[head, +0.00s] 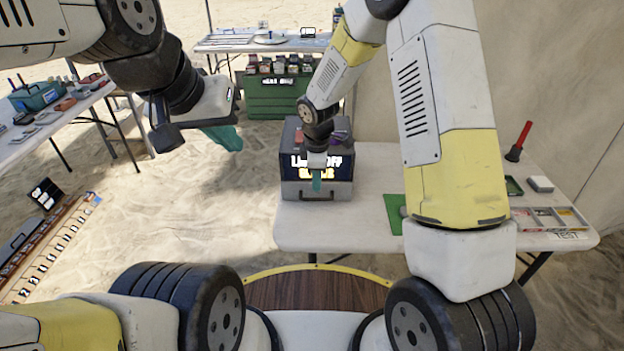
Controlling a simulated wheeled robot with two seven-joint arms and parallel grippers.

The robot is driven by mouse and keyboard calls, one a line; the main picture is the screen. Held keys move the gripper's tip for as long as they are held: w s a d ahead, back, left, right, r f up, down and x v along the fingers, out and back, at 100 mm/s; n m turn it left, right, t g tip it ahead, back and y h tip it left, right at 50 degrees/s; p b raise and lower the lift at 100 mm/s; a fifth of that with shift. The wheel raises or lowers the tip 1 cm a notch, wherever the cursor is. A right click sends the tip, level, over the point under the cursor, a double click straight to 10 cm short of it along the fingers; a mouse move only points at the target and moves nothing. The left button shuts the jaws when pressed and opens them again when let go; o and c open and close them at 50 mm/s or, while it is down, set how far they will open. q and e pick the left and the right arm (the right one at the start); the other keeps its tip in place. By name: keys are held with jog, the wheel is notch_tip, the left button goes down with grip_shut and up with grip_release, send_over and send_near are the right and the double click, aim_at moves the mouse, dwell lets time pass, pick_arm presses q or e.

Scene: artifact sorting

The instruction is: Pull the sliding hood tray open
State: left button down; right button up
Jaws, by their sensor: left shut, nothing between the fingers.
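The hood (288,140) is a dark box with a lit sign on its front, standing on the white table at the centre. Its sliding tray (292,192) is the light grey drawer front under the sign; it looks about flush with the box. My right gripper (316,183) points down right in front of the tray, its teal fingers over the handle area. The handle is largely hidden, and I cannot tell whether the fingers touch or grip it. My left gripper (228,138) is shut and empty, over the sand left of the hood.
The white table (375,232) also bears a green mat (393,213), a sectioned tray (548,219) and a red-handled tool (519,141). A green crate (277,100) sits behind. A side table (75,115) with several items stands at left. Sand between is clear.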

aim_at(316, 199)
jog(key=f, duration=0.2)
jog(key=w+f, duration=0.1)
jog(key=f, duration=0.4)
jog(key=shift+w+f, duration=0.2)
jog(key=shift+f, duration=0.2)
jog(key=shift+c, duration=0.2)
grip_shut()
dwell(0.9)
